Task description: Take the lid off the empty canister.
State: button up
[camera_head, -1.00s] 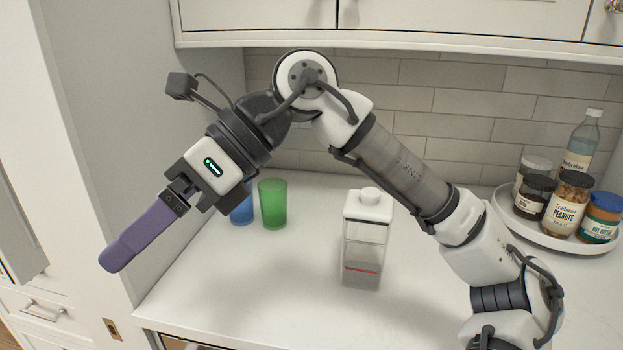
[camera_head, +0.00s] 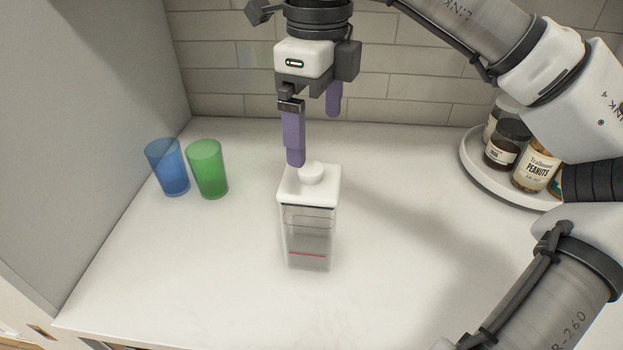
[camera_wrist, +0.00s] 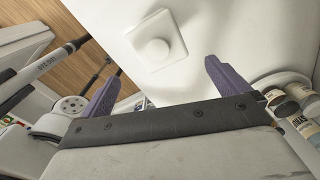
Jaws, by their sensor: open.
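The canister (camera_head: 308,245) is clear with a red line low on its side and stands upright on the counter. No contents show through its wall. Its white square lid (camera_head: 292,184) with a round knob (camera_head: 312,173) sits on top. The lid (camera_wrist: 172,50) also shows in the wrist view, beyond and between the fingers. My gripper (camera_head: 314,133) points down above and slightly behind the lid, its two purple fingers (camera_wrist: 160,85) spread wide. Nothing is between them, and they appear apart from the knob.
A blue cup (camera_head: 168,168) and a green cup (camera_head: 208,168) stand to the left of the canister. A round white tray (camera_head: 478,172) with several jars is at the right, partly behind my arm. The counter (camera_head: 200,270) around the canister is clear.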

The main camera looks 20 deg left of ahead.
aim_at(311, 167)
notch_tip(311, 167, down, 3)
jog(key=shift+r, duration=0.1)
jog(key=shift+a+f+p, duration=0.2)
jog(key=shift+f+p, duration=0.25)
jog(key=shift+f, duration=0.85)
jog(key=shift+a+f+p, duration=0.2)
jog(key=shift+f+p, duration=0.25)
jog(key=shift+f, duration=0.85)
jog(key=c, duration=0.8)
jog(key=shift+r, duration=0.1)
jog(key=shift+r+p, duration=2.05)
jog(key=shift+r, duration=7.9)
